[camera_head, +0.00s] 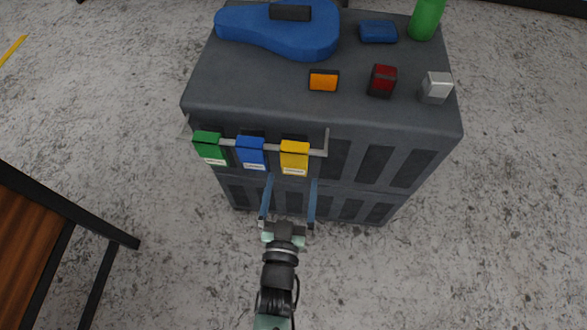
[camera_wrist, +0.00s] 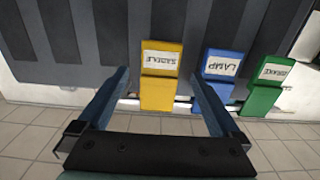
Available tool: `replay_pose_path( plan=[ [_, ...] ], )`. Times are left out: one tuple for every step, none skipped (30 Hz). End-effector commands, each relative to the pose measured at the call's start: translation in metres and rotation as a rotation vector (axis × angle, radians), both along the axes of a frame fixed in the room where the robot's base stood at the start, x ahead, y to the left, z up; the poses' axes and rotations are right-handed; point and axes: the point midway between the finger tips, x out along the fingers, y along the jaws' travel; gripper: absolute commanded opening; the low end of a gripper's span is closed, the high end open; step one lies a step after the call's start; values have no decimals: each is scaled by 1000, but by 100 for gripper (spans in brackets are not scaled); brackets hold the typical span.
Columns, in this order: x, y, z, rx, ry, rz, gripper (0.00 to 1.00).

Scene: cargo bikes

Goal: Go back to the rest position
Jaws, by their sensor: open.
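My gripper (camera_head: 290,183) is open and empty, its two blue-grey fingers pointing at the front of the dark grey cabinet (camera_head: 250,88). In the head view the fingertips end just below a yellow tag (camera_head: 294,158) hanging at the right end of a rail. In the wrist view the yellow tag (camera_wrist: 160,62) shows between the spread fingers (camera_wrist: 160,78); I see no finger pressing on it. A blue tag (camera_head: 250,153) and a green tag (camera_head: 209,148) hang to its left in the head view. The wrist view shows their labels upside down.
On the cabinet top are a blue saddle-shaped piece (camera_head: 275,30), an orange block (camera_head: 323,81), a red block (camera_head: 382,80), a silver block (camera_head: 436,87), a blue box (camera_head: 378,31) and a green bottle (camera_head: 426,18). A wooden bench (camera_head: 40,255) stands left. The right floor is clear.

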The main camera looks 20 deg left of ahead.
Motion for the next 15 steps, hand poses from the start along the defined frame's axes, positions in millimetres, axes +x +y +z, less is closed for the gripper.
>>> replay_pose_path(
  plan=[
    [-13,-4,2,-1,5,1,100],
    [-20,-6,2,-2,5,1,100],
    [-29,-8,2,-1,5,1,100],
    [-35,-10,2,-1,4,0,100],
    [-41,-12,2,-1,4,0,100],
    [-49,-14,2,-1,4,0,100],
    [-54,-16,2,-1,3,0,100],
    [-59,-17,2,-1,3,0,100],
    [-65,-19,2,-1,2,0,100],
    [-69,-20,2,0,1,0,100],
    [-72,-21,2,0,1,0,100],
    [-76,-22,1,-1,1,0,100],
    [-79,-23,1,0,0,0,100],
    [-80,-23,2,0,-1,0,100],
    [-82,-24,1,0,-1,0,100]
  ],
)
